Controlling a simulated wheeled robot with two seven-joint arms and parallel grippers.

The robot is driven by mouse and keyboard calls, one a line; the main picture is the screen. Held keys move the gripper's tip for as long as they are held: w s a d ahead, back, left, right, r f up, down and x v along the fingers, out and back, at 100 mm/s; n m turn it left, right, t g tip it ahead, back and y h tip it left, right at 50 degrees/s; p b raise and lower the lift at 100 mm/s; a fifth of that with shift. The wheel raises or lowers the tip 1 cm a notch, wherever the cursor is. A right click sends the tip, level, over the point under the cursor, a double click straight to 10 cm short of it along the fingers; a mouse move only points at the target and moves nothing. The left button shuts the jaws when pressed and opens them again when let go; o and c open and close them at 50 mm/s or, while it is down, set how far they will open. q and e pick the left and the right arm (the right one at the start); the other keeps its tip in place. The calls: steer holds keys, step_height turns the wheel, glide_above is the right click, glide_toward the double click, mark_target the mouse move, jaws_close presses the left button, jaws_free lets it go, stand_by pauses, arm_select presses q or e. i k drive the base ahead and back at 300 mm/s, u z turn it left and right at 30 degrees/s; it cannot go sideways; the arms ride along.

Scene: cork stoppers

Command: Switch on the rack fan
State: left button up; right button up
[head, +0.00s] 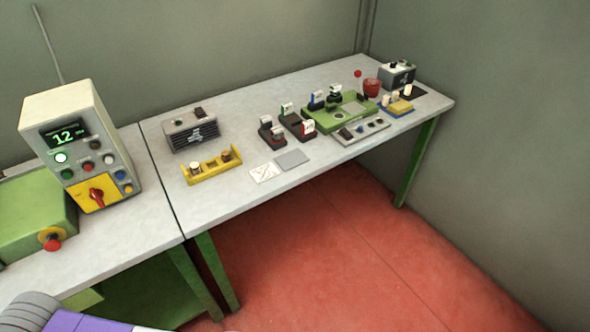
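A grey box with dark slots and a pale bladed fan shape on its front (190,133) stands on the grey table; it looks like the rack fan. A small dark switch (199,112) sits on its top; I cannot tell its position. Just in front of the box is a yellow rack (212,172) holding a few stoppers. Neither of my grippers is in view.
A control box (80,145) with a green "12" display, coloured buttons and a red rotary switch stands at left, beside a green machine (36,215) with a red stop button. Green and dark fixtures (340,112), a red bowl (371,86) and another grey box (397,75) lie right.

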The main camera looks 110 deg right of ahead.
mark_target(199, 109)
steer(key=z, duration=3.4)
